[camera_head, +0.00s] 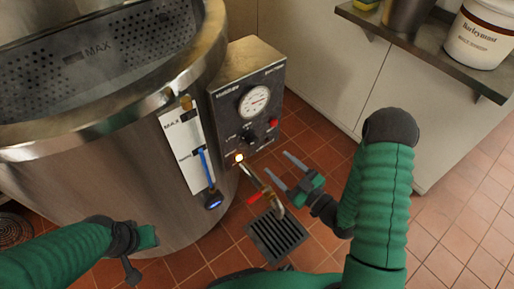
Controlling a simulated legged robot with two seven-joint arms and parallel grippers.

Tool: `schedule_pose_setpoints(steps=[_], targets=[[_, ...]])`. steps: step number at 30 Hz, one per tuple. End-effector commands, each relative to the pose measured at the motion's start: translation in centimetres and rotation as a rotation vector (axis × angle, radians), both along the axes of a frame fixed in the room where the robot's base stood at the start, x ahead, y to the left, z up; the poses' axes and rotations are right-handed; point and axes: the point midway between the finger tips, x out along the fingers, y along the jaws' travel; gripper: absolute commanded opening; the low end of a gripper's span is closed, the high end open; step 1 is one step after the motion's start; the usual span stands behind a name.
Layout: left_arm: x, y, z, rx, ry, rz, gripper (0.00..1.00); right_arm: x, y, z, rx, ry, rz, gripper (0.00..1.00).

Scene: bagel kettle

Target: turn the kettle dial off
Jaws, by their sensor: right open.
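A large steel kettle (100,190) stands at the left, and a dark control box (232,101) is fixed to its right side. The box face has a round white gauge (254,101). Below the gauge is a small black dial (247,136); its exact setting is too small to read. My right gripper (279,164) is open and empty, below and to the right of the dial, apart from the box, with its fingers pointing up-left. My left gripper (143,240) is low in front of the kettle, away from the box; its fingers do not show clearly.
A red button (273,123) and a glowing light (239,157) are on the box. A tap with a red handle (256,196) juts out below, above a floor drain grate (275,237). A blue-marked sight gauge (205,170) is on the kettle. A shelf holds a white bucket (480,35).

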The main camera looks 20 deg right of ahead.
Motion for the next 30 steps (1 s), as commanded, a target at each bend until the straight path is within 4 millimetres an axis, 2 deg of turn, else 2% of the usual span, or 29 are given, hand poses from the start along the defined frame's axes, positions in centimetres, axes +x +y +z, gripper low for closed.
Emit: schedule_pose_setpoints(steps=[6,12,16,24,30], targets=[[0.0,0.0,-1.6,0.000,0.001,0.000,0.36,5.4,2.5,-0.2,-0.001,-0.005,0.004,0.60],[0.0,0.0,-2.6,0.000,0.001,0.000,0.36,9.0,3.9,-0.2,0.000,-0.002,0.001,0.60],[0.0,0.0,-2.7,0.000,0.001,0.000,0.36,10.0,4.4,-0.1,0.000,0.000,0.001,0.60],[0.0,0.0,-2.7,0.000,0.001,0.000,0.36,10.1,4.4,0.0,0.000,0.002,0.000,0.58],[0.0,0.0,-2.7,0.000,0.001,0.000,0.36,10.1,4.4,0.0,-0.001,0.002,0.000,0.32]])
